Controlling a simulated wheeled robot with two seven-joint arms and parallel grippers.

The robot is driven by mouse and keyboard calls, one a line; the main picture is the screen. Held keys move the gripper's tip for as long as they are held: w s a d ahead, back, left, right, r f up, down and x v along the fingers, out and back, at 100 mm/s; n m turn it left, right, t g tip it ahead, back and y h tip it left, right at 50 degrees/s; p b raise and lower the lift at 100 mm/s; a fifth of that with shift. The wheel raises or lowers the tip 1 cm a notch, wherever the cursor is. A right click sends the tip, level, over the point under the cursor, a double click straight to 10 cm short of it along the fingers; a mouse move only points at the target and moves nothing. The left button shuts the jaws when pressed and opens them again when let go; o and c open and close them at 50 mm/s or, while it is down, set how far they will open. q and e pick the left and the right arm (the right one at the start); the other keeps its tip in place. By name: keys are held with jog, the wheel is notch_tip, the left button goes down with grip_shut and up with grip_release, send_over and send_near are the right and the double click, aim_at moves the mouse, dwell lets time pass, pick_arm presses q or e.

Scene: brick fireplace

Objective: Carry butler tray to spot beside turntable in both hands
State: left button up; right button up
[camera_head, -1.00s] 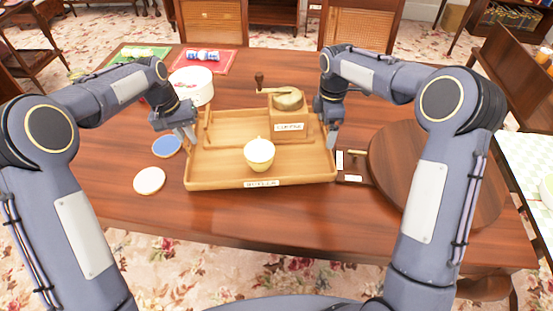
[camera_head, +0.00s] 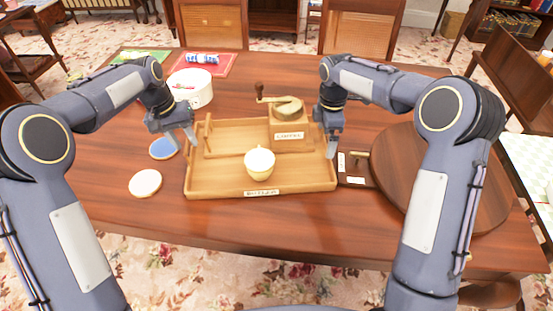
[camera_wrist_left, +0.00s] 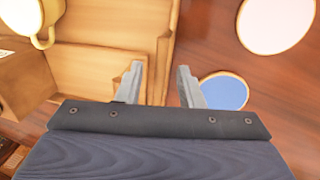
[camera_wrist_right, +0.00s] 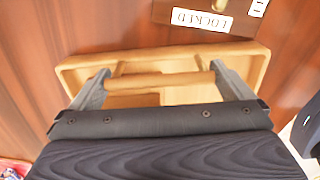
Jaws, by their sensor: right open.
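The wooden butler tray (camera_head: 225,189) lies flat on the table and carries a coffee grinder (camera_head: 290,130) and a cream lidded cup (camera_head: 259,165). The turntable (camera_head: 450,195), a round brown disc, is right of the tray. My left gripper (camera_head: 190,141) is at the tray's left end; in the left wrist view its fingers (camera_wrist_left: 158,85) are apart, with the tray's end bar (camera_wrist_left: 163,65) showing between them. My right gripper (camera_head: 331,148) is at the right end; in the right wrist view its open fingers (camera_wrist_right: 158,85) are apart above the bar handle (camera_wrist_right: 150,83).
A blue coaster (camera_head: 163,148) and a white coaster (camera_head: 145,183) lie left of the tray. A white round tin (camera_head: 192,88) stands behind. The table strip in front of the tray is clear.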

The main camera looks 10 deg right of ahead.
jog(key=shift+r, duration=0.1)
pick_arm(q)
notch_tip(320, 180, up, 9)
jog(key=a, duration=0.2)
jog(key=shift+r, duration=0.15)
pick_arm(e)
notch_tip(320, 180, up, 12)
dwell(0.4)
